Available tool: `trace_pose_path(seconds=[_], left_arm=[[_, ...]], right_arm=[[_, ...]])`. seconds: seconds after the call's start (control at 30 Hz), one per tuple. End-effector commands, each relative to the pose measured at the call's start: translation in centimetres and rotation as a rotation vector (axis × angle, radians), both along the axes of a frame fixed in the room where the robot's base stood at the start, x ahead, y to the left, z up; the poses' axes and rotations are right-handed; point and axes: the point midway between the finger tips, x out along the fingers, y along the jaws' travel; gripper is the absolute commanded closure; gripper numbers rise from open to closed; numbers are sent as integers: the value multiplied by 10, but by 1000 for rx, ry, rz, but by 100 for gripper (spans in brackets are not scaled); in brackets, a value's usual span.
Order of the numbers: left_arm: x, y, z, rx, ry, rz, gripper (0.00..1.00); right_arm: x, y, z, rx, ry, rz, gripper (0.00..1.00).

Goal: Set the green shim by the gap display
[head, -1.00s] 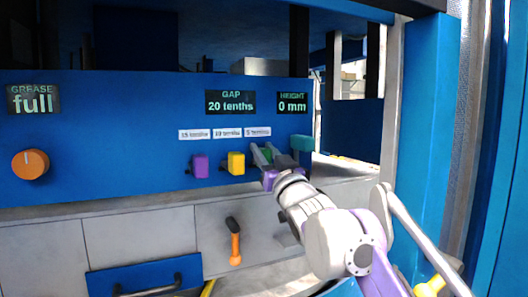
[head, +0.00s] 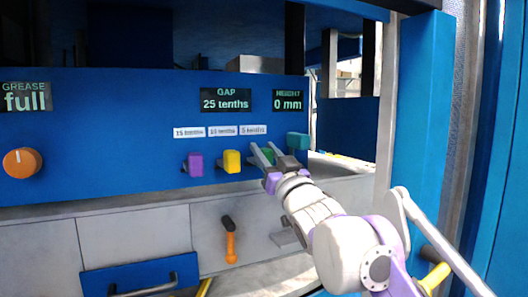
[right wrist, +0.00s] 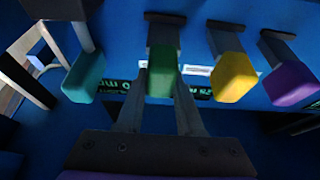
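The green shim (head: 268,154) is a block on a dark stem at the blue panel, under the "5 tenths" label (head: 253,130). The gap display (head: 226,100) reads 25 tenths. My right gripper (head: 266,152) has one finger on each side of the green shim and looks shut on it, with no clear space between. In the right wrist view the green shim (right wrist: 162,75) sits between the fingertips (right wrist: 160,92). My left gripper is not in view.
Purple (head: 195,165) and yellow (head: 231,161) blocks stand left of the green one; a teal block (head: 298,141) is close on its right. The height display (head: 288,101) reads 0 mm. An orange knob (head: 22,162) is at far left. A blue post (head: 420,120) stands at right.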

Motion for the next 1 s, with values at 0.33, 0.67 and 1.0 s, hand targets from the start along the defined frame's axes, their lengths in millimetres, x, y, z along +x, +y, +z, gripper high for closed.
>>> trace_pose_path(seconds=[0.33,0.67,1.0], left_arm=[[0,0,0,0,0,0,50],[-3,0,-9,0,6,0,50],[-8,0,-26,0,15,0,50]], right_arm=[[0,0,0,0,0,0,35],[-20,-9,-11,-1,1,-1,35],[-74,-31,-35,-1,1,-2,35]])
